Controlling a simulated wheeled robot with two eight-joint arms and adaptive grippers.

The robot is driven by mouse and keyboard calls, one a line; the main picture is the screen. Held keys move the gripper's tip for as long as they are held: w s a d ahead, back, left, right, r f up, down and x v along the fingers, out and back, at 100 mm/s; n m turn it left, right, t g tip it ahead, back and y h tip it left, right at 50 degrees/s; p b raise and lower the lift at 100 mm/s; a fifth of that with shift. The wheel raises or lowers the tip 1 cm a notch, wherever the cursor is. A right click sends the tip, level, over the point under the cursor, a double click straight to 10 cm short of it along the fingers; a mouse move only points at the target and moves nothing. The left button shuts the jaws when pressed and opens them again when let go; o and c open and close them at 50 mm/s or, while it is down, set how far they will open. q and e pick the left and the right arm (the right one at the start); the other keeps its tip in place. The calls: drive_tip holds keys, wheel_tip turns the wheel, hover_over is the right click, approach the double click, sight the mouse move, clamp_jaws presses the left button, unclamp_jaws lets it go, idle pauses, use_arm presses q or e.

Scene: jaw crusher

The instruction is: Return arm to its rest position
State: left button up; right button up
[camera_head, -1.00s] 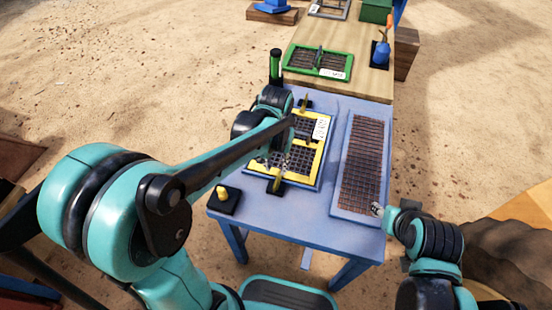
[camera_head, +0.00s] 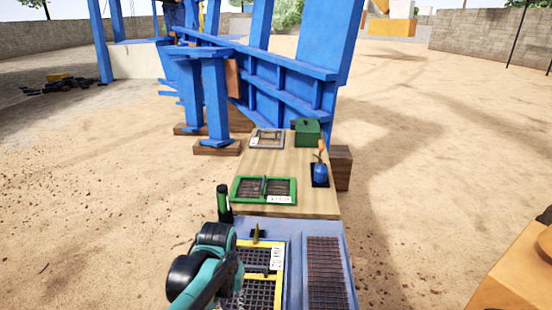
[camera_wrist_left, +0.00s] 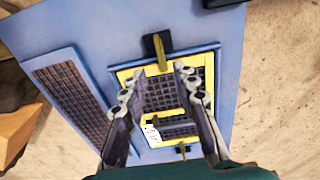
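My left gripper (camera_wrist_left: 157,76) shows in the left wrist view with its two fingers apart and nothing between them. It hangs above the yellow-framed mesh screen (camera_wrist_left: 195,60), which lies on a blue table (camera_wrist_left: 80,25) and carries a white tag. In the head view part of my left arm (camera_head: 205,275) is at the bottom, beside the screen (camera_head: 262,279); the gripper itself is not clear there. My right arm and right gripper are in neither current view.
A rust-brown mesh panel (camera_head: 325,272) lies beside the yellow screen. A yellow-handled black clamp (camera_wrist_left: 158,50) stands at the screen's edge. Beyond, a wooden table (camera_head: 310,192) holds a green-framed screen (camera_head: 249,188), a blue vessel (camera_head: 320,172) and a green box (camera_head: 307,133). Blue steelwork (camera_head: 216,95) rises behind.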

use_arm(q)
drive_tip(key=s+a+r+t, duration=0.2)
drive_tip(key=s+a+t, duration=0.2)
drive_tip(key=s, duration=0.5)
drive_tip(key=shift+s+a+r+n+t, duration=0.25)
drive_tip(key=shift+s+n+t, duration=0.1)
drive_tip(key=shift+t, duration=0.85)
